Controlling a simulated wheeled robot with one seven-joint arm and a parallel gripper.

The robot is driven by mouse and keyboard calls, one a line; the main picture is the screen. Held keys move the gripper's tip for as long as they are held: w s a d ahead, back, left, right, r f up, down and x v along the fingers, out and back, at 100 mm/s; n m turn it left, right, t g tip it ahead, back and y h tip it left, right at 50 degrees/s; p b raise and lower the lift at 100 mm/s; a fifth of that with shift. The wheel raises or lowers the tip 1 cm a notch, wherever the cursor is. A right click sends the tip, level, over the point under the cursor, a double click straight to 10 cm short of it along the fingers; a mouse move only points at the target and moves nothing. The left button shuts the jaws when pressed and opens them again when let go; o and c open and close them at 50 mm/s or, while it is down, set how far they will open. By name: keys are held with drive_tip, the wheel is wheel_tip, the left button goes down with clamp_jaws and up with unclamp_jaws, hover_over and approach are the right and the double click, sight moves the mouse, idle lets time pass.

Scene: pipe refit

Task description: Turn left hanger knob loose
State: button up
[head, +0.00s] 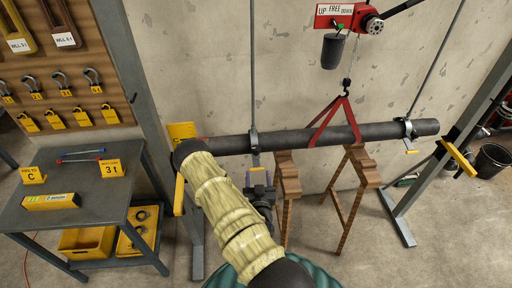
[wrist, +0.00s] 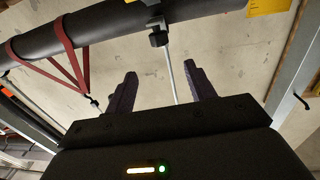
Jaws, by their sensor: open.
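The dark pipe (head: 315,139) hangs level, with the left hanger (head: 253,139) clamped around it near its left end. In the wrist view the hanger (wrist: 154,20) shows at the top, with a small dark knob (wrist: 158,39) at the foot of a thin grey rod (wrist: 171,75). My gripper (wrist: 160,88) is open and empty. Its two dark fingers point towards the pipe, with the knob beyond the tips and between them in the picture. In the head view my gripper (head: 261,192) is below the left hanger, and its fingertips are hard to make out.
A red sling (head: 333,120) holds the pipe from a hoist (head: 368,20). The right hanger (head: 408,128) is near the pipe's far end. Wooden trestles (head: 287,180) stand beneath. A grey table (head: 75,200) and steel post (head: 150,90) are on the left.

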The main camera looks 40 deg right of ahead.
sight(256, 152)
drive_tip(key=p+x, duration=0.5)
drive_tip(key=x, duration=0.9)
drive_tip(key=shift+w+d+p, duration=0.25)
drive_tip(key=shift+w+p, duration=0.05)
drive_tip(key=shift+p, duration=0.1)
drive_tip(key=c, duration=0.9)
